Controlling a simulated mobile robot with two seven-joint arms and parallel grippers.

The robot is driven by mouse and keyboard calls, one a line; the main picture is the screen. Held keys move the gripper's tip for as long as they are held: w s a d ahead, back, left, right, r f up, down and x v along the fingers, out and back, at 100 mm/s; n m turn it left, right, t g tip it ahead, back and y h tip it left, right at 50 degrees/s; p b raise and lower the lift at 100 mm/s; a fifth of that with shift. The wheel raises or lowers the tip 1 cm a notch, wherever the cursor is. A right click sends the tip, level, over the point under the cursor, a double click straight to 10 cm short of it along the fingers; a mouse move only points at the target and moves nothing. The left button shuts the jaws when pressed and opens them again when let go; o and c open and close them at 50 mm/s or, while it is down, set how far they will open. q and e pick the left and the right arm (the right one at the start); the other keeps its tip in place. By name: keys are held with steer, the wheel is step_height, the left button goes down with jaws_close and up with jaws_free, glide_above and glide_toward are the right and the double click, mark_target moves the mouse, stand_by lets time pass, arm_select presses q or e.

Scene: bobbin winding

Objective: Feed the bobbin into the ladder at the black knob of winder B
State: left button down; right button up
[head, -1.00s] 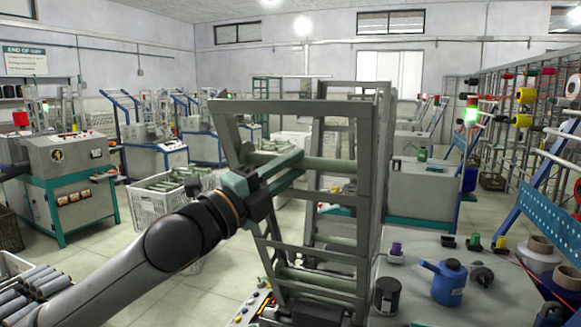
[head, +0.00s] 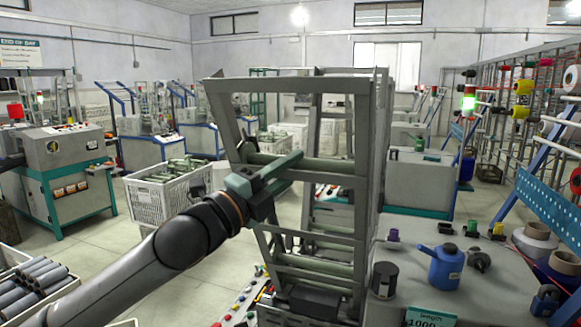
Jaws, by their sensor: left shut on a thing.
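The ladder (head: 364,130) is a tall grey metal frame with rungs, standing close in the middle of the head view. My left gripper (head: 282,172) is at its left upper part, shut on a green bobbin (head: 330,166). The bobbin lies level across the ladder's upper part; whether it rests on the frame cannot be told. Other green tubes (head: 312,268) lie lower in the ladder. A black knob-like cylinder (head: 384,282) stands on the grey top right of the ladder; I cannot tell whether it is winder B's knob. My right gripper is not in view.
A blue can (head: 442,268) and small coloured parts sit on the grey worktop (head: 405,255) at right. A white crate (head: 150,205) of green bobbins stands left, and a crate of dark tubes (head: 35,285) at lower left. Floor between them is clear.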

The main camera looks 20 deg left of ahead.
arm_select(q)
steer(key=shift+c, duration=1.6)
jaws_free()
steer(key=shift+s, duration=0.1)
steer(key=s+a+r+p, duration=0.1)
steer(key=s+a+r, duration=0.1)
steer(key=s, duration=0.6)
steer(key=shift+a+r, duration=0.35)
steer(key=shift+a, duration=0.15)
